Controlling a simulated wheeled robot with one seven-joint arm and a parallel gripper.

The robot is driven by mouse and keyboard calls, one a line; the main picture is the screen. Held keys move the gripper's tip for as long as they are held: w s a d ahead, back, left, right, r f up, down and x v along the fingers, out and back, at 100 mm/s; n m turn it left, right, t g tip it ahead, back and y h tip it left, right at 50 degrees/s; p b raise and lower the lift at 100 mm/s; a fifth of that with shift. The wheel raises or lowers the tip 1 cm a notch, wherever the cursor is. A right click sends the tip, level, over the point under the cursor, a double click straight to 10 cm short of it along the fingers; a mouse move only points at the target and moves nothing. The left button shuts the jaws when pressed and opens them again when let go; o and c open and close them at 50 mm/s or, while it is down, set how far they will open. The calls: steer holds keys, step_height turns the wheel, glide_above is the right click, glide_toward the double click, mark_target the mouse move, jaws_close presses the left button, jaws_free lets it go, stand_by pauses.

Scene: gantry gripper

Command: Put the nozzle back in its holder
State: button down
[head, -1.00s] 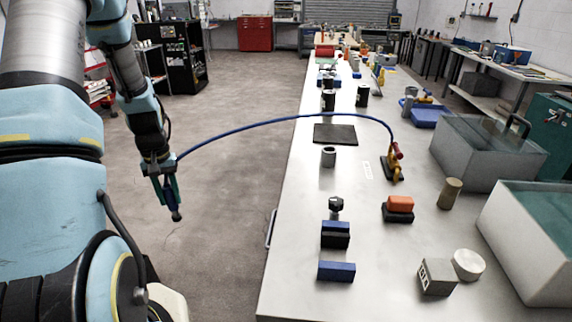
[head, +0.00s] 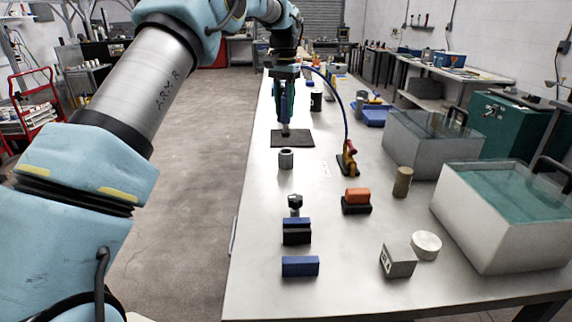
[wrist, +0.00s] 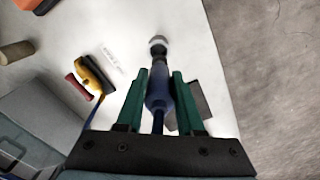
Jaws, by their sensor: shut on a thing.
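My gripper (head: 284,95) is shut on the nozzle (head: 285,112), a blue body with a dark tip pointing down. In the head view they appear over the table, in front of the dark mat (head: 305,140). A short grey hollow cylinder (head: 286,159), which looks like the holder, stands upright nearer the camera. In the wrist view my green fingers (wrist: 162,74) flank the nozzle (wrist: 157,88). Its tip lines up with a pale round thing, probably that cylinder, mostly hidden behind it. The tip appears apart from the cylinder; its height is unclear.
A blue hose (head: 341,100) runs from the nozzle to a yellow and red valve (head: 347,158) on the table (head: 330,220). A dark-knobbed piece (head: 295,203) and blue blocks (head: 300,266) stand nearer. Water-filled tanks (head: 500,215) line the right. Clear tabletop surrounds the cylinder.

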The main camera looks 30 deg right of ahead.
mark_target(285, 137)
step_height(285, 137, down, 10)
steer(key=p, duration=0.2)
steer(key=shift+s+d+r+p, duration=0.1)
steer(key=shift+r+p, duration=0.1)
steer(key=shift+p, duration=0.2)
steer(key=c, duration=0.5)
jaws_free()
step_height(285, 137, up, 12)
steer(key=b, duration=0.2)
steer(key=shift+b, duration=0.3)
steer(key=a+f+n, duration=0.2)
steer(key=a+n, duration=0.1)
steer(key=a, duration=1)
steer(key=a+f+n, duration=0.2)
steer(key=a, duration=1.1)
steer(key=s+a+f+n, duration=0.1)
steer(key=s+a+f, duration=0.1)
steer(key=s+a, duration=0.4)
steer(key=s+a+f+n+t, duration=0.1)
steer(key=s+a+f+n, duration=0.1)
steer(key=s+a, duration=0.4)
steer(key=s+a+f+n, duration=0.2)
steer(key=s+a, duration=0.4)
steer(key=s, duration=0.1)
steer(key=shift+s+a+f+t, duration=0.15)
steer(key=shift+a+f+t, duration=0.05)
steer(key=shift+t, duration=0.1)
